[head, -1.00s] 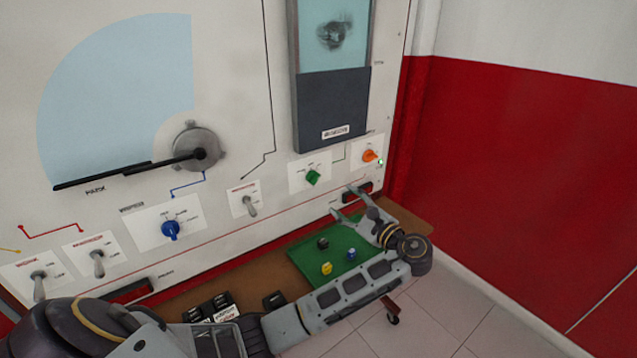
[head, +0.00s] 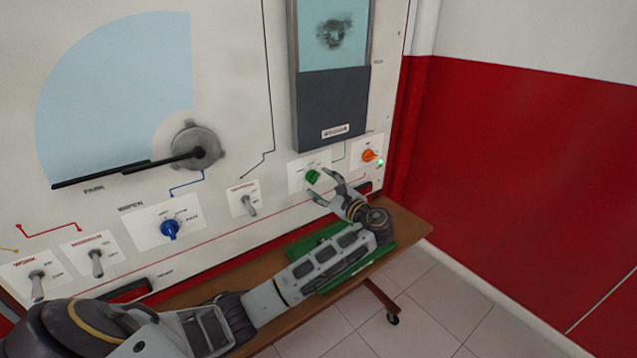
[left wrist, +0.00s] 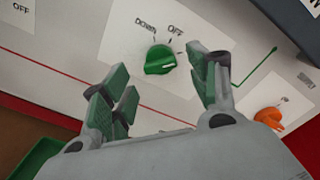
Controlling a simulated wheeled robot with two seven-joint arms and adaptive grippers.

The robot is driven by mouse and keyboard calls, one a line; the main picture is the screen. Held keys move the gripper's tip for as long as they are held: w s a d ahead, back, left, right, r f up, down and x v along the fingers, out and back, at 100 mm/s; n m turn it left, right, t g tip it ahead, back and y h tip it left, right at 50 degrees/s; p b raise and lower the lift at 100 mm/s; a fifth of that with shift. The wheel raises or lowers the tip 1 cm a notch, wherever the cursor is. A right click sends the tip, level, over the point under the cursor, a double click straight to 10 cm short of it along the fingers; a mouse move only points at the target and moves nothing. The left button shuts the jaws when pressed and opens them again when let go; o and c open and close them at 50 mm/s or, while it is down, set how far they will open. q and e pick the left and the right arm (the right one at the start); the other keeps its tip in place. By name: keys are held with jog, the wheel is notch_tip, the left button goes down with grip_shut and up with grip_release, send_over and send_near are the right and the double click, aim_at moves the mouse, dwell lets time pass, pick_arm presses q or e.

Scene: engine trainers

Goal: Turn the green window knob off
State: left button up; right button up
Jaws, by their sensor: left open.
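The green window knob (head: 313,176) sits on a white label plate low on the trainer panel. In the left wrist view the green knob (left wrist: 160,60) has a white pointer line, and the words DOWN and OFF show above it. The line lies roughly crosswise and points at neither word clearly. My left gripper (head: 325,188) is open just in front of and below the knob. In the left wrist view its green-padded fingers (left wrist: 160,88) stand apart on either side of the knob, which is not gripped. My right gripper is not in view.
An orange knob (head: 369,155) with a green light (head: 380,162) beside it is to the right. A blue knob (head: 170,229) and several toggle switches are to the left. A brown shelf (head: 412,222) with a green tray (head: 384,251) lies under my arm.

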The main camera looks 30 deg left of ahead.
aim_at(314, 178)
pick_arm(q)
jog(key=shift+x, duration=0.95)
jog(key=shift+w+a, duration=0.2)
jog(key=shift+a, duration=0.25)
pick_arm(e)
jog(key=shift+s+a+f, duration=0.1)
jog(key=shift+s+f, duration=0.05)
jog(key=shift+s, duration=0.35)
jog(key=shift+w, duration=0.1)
pick_arm(q)
jog(key=c, duration=1)
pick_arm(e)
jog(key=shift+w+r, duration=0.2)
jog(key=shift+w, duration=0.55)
